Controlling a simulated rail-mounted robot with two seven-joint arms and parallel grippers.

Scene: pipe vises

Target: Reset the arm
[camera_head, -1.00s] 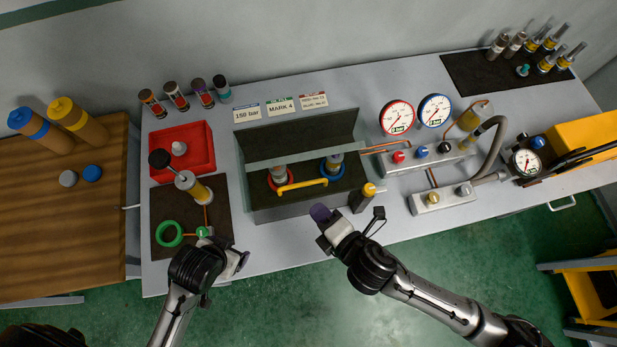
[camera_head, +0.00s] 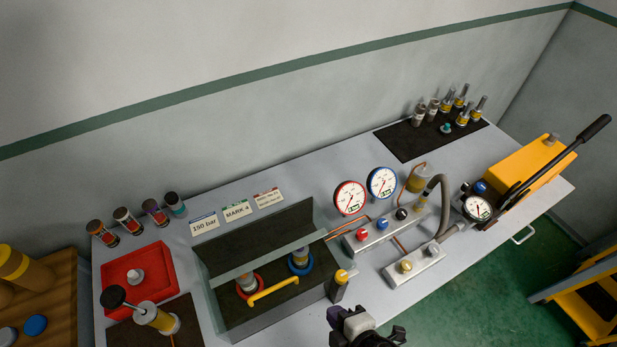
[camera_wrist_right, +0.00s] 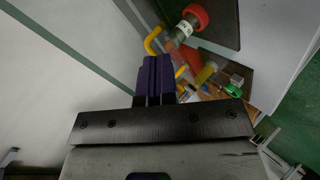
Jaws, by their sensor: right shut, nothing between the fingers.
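My right gripper (camera_head: 352,322) is at the bottom middle of the head view, in front of the workbench's front edge. Its dark fingers are together and empty. In the right wrist view the purple fingers (camera_wrist_right: 155,80) are closed side by side, with nothing between them. Beyond them, in that view, are a yellow bar (camera_wrist_right: 153,40) and a fitting with a red ring (camera_wrist_right: 195,16). My left gripper does not show in the head view.
The vise box (camera_head: 222,308) with a yellow handle (camera_head: 274,292) stands left of my right gripper. A yellow-topped post (camera_head: 340,284) is close behind it. A red tray (camera_head: 150,262) is at left.

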